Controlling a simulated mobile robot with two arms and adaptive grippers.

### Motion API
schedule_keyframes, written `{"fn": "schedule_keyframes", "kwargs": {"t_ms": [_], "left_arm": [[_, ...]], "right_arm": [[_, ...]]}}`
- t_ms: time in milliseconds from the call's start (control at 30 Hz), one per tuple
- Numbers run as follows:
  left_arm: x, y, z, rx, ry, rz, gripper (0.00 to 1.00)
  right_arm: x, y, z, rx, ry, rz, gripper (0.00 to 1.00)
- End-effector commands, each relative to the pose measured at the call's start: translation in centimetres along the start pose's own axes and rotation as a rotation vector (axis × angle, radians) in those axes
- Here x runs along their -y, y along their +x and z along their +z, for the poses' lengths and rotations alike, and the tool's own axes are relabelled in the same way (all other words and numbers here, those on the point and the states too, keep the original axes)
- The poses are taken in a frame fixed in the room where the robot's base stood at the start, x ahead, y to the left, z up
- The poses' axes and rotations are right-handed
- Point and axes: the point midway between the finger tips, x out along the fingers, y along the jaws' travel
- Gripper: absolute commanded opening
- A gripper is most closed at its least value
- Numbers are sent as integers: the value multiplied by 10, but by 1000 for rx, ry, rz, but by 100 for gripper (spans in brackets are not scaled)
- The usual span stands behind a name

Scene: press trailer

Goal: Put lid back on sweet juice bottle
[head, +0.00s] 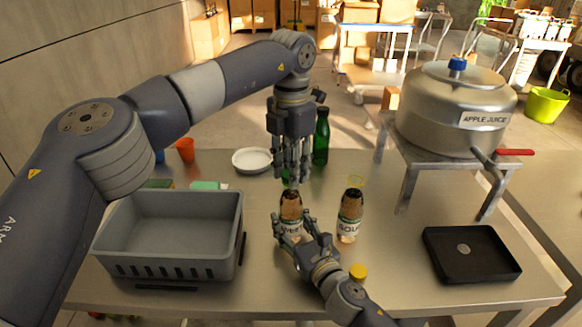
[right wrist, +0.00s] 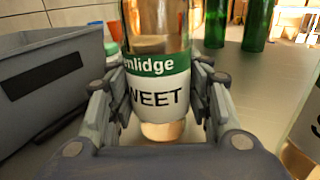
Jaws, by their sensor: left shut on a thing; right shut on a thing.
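The sweet juice bottle (head: 291,206) stands upright on the table in the head view. Its green and white label reads "WEET" in the right wrist view (right wrist: 158,98). My right gripper (head: 291,234) is shut around its lower body, one finger on each side (right wrist: 160,95). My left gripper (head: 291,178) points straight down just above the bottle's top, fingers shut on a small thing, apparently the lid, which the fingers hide. I cannot tell whether it touches the bottle neck. A yellow lid (head: 358,272) lies beside my right wrist.
The sour bottle (head: 350,215) stands close to the right. A grey crate (head: 172,235) is at left, a black tray (head: 470,253) at right. Green bottles (head: 321,138) and a white plate (head: 252,160) are behind. The juice press (head: 455,110) stands at back right.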

Motion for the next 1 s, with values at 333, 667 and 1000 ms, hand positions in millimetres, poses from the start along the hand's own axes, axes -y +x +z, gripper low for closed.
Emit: {"fn": "schedule_keyframes", "kwargs": {"t_ms": [333, 667, 1000], "left_arm": [[0, 0, 0, 1, 639, 1, 1], [0, 1, 0, 1, 1209, 2, 1], [0, 1, 0, 0, 1231, 2, 50]], "right_arm": [[-1, 0, -1, -1, 0, 2, 0], [-1, 0, -1, -1, 0, 2, 0], [-1, 0, -1, -1, 1, 2, 0]]}}
